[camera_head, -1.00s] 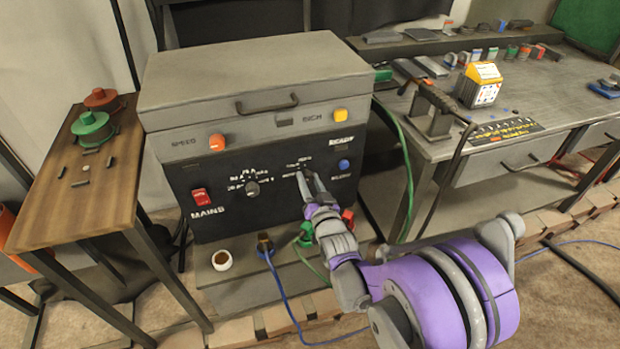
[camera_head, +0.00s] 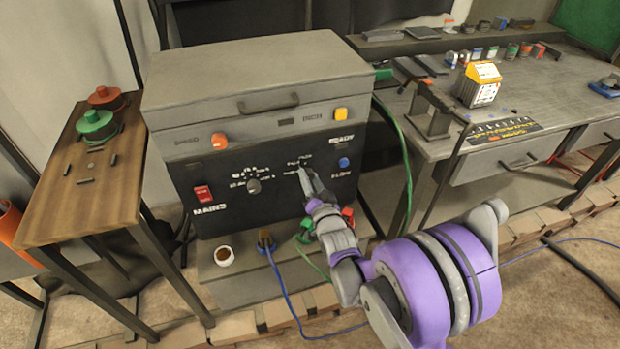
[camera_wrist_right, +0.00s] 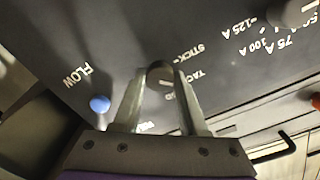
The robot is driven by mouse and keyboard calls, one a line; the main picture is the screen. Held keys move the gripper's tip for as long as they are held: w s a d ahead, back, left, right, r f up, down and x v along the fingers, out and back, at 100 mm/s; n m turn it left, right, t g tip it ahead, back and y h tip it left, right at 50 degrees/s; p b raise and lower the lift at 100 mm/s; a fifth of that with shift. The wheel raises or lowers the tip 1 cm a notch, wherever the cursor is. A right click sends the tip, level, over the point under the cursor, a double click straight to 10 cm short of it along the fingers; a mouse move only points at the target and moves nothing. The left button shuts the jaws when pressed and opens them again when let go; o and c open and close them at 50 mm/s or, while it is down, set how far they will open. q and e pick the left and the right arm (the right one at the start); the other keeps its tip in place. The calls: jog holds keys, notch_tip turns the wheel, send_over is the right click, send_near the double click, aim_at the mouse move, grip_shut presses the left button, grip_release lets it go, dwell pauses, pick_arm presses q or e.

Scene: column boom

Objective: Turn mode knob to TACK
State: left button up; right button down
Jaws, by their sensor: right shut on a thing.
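The welder's black front panel (camera_head: 225,180) carries the mode knob, which my right gripper's fingers mostly hide in the head view. In the right wrist view the dark round mode knob (camera_wrist_right: 160,73) sits between my fingertips. My right gripper (camera_head: 304,174) is shut on it; its fingers also show in the right wrist view (camera_wrist_right: 161,84). The words STICK (camera_wrist_right: 188,52) and TAC... (camera_wrist_right: 195,76) are printed beside the knob; the end of the second word is hard to read. The knob's pointer direction cannot be told. My left gripper is not in view.
An amperage knob (camera_head: 253,186), a red MAINS switch (camera_head: 203,194) and a blue FLOW button (camera_head: 344,162) are on the same panel. A wooden table (camera_head: 60,205) stands at left, a grey workbench (camera_head: 490,170) at right. Cables hang below the panel.

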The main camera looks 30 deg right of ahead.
jog(key=shift+c, duration=2.2)
grip_release()
jog(key=v, duration=1.1)
jog(key=shift+w, duration=0.1)
